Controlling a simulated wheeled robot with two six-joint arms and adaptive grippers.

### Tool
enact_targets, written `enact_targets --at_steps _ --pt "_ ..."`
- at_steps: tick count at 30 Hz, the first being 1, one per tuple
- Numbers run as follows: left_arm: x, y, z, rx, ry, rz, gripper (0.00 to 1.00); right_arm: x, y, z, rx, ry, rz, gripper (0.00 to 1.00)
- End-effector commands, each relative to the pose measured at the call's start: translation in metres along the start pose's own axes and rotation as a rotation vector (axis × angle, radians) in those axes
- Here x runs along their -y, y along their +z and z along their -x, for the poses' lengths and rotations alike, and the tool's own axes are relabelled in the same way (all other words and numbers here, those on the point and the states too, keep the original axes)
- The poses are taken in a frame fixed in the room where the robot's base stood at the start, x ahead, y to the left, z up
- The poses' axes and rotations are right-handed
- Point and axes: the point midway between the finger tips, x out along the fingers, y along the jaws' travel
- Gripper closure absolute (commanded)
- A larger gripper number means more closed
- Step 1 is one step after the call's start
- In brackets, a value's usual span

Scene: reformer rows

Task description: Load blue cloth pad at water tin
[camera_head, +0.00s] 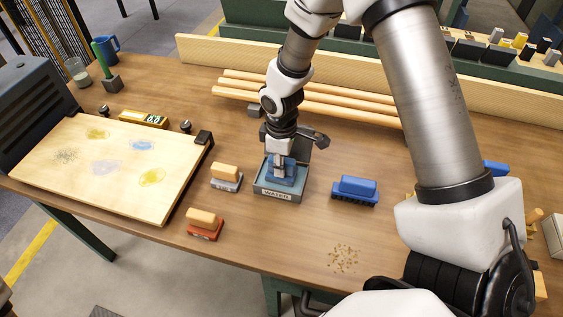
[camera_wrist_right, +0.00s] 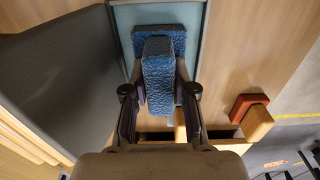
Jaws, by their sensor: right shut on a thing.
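The water tin (camera_head: 262,190) is a blue-grey open box with a WATER label on its front, standing on the wooden table. My right gripper (camera_head: 280,162) points down over it and is shut on the blue cloth pad (camera_head: 292,178). In the right wrist view the textured blue pad (camera_wrist_right: 158,85) sits between the two fingers (camera_wrist_right: 160,110), with its wider base over the pale tin interior (camera_wrist_right: 198,20). Whether the base touches the tin's bottom is hidden. My left gripper is not in view.
A pale board (camera_head: 110,165) with coloured smudges lies at left. A grey-based block (camera_head: 227,176) and a red-based block (camera_head: 205,223) stand left of the tin. A blue brush (camera_head: 355,189) lies right. Crumbs (camera_head: 343,258) lie in front, wooden rods (camera_head: 320,97) behind.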

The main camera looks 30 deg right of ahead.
Motion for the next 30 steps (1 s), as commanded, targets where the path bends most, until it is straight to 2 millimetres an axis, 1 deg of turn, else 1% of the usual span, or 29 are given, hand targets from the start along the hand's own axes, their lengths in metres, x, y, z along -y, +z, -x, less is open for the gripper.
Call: enact_targets --at_steps 2,5,12,25,27,30 --pt "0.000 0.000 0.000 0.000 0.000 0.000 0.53 0.001 0.001 -0.001 0.002 -0.002 0.000 1.00" --pt "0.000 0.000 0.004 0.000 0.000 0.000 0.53 0.001 0.001 0.003 0.002 -0.002 0.000 1.00" --pt "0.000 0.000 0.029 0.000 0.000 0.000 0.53 0.000 0.001 0.028 0.001 -0.002 0.000 1.00" --pt "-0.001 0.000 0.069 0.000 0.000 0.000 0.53 0.000 0.000 0.069 0.001 -0.001 0.000 1.00" --pt "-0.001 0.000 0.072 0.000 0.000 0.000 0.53 0.000 0.000 0.072 0.001 -0.001 0.000 1.00" --pt "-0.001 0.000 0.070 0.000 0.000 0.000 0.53 0.000 0.000 0.070 0.001 -0.001 0.000 1.00"
